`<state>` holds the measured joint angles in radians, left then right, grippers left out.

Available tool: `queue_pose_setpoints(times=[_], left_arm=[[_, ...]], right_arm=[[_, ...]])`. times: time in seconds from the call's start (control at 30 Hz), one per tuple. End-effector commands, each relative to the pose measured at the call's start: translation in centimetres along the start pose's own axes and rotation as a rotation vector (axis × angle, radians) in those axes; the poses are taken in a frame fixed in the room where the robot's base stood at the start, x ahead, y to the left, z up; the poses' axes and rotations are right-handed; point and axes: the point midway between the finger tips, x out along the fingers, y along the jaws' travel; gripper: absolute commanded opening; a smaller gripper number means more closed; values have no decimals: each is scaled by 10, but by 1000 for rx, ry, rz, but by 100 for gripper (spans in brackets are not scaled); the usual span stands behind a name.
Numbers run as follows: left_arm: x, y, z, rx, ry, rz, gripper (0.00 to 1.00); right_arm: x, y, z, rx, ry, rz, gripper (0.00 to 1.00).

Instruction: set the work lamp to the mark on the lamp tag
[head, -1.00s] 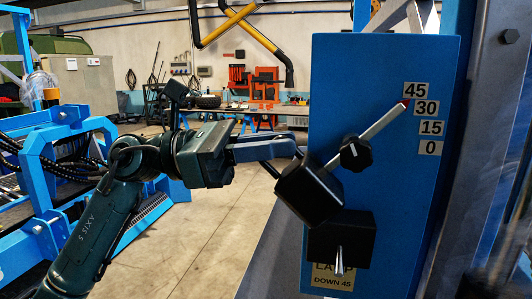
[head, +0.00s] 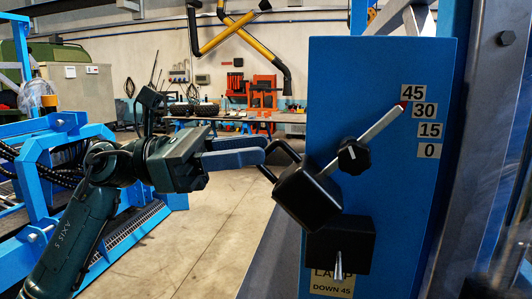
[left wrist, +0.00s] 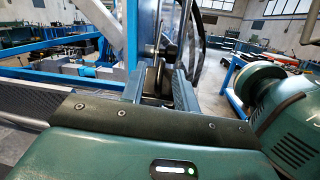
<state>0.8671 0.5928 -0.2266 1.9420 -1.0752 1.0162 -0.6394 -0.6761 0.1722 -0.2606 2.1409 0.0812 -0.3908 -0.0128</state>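The work lamp is a tilted black box (head: 308,196) on the blue panel (head: 330,85), with a black wire handle (head: 287,153) on its upper left. A grey pointer (head: 381,124) runs from its black knob (head: 353,156) up right. The pointer's red-tinged end is just below the 45 label (head: 412,92) and left of the 30 label (head: 424,110). The lamp tag (head: 331,283) reads "DOWN 45"; its top line is partly covered. My left gripper (head: 262,151) is beside the handle, its fingers apart in the left wrist view (left wrist: 158,82). My right gripper is out of view.
A black block (head: 340,248) with a metal toggle (head: 338,266) sits below the lamp. Blue machinery (head: 60,150) stands at the left. Open floor (head: 215,225) lies between it and the panel.

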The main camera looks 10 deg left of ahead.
Motion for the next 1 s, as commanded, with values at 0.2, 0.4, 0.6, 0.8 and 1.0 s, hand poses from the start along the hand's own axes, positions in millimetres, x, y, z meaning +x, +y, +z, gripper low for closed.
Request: queue_pose_setpoints(times=[0.2,0.4,0.6,0.8,1.0], left_arm=[[-53,1,-4,0,1,7,30],[-86,1,-2,0,0,6,30],[-98,1,0,0,-1,3,30],[-99,1,0,0,0,3,30],[-98,1,0,1,0,3,30]], right_arm=[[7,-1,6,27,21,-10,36],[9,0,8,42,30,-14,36],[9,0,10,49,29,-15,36],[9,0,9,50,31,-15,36],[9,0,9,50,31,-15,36]])
